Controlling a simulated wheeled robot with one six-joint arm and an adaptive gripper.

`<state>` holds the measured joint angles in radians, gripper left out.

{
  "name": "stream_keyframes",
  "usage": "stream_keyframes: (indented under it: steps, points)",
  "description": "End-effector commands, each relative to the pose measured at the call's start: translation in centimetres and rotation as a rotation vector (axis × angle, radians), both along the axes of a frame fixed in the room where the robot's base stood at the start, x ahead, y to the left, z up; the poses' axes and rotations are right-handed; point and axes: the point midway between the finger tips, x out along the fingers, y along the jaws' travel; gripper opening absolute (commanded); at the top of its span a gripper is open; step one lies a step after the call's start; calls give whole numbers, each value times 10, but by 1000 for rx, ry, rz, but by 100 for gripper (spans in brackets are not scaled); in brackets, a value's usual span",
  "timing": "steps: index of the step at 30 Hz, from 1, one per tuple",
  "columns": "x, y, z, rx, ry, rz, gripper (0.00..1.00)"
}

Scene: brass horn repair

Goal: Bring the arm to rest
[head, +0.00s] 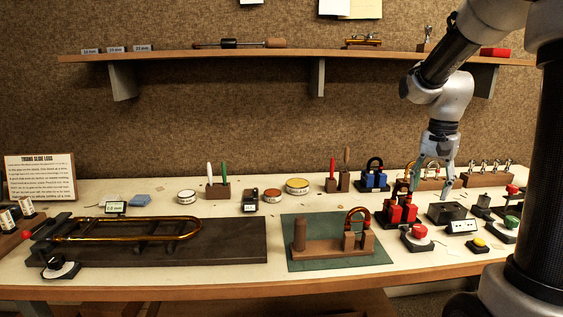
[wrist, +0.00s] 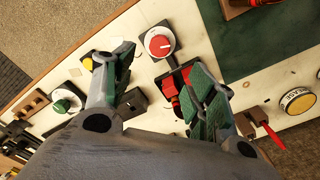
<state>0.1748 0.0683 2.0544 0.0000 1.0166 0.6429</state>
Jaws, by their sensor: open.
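My arm reaches down from the upper right in the head view. My gripper (head: 431,191) points down over the right part of the bench, between the red-block fixture (head: 402,212) and the dark open box (head: 446,212). In the wrist view my gripper (wrist: 157,78) has its two green-padded fingers spread apart, with nothing held between them. The red-block fixture also shows there (wrist: 172,86), partly hidden by the right finger. The dark box (wrist: 131,103) lies below, between the fingers. I cannot tell the exact height of the fingertips above the bench.
A red-knob dial (head: 418,236) stands in front of the gripper. A blue-block fixture (head: 374,179) and a wooden rack (head: 489,172) stand behind. The green mat (head: 302,259) with a wooden jig lies left. A wall shelf (head: 300,56) runs behind the arm.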

Motion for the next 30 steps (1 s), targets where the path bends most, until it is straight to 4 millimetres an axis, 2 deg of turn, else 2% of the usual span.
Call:
stream_keyframes:
  steps: [3, 12, 18, 22, 26, 30]
  points:
    - [-26, 5, -14, 10, 34, 182, 56]
    - [-115, 37, 13, -31, -70, 595, 56]
    - [-171, 58, 28, -95, -203, 758, 56]
    - [-189, 65, 36, -128, -284, 784, 56]
    - [-193, 69, 48, -149, -341, 799, 56]
    - [-193, 71, 50, -153, -354, 807, 56]
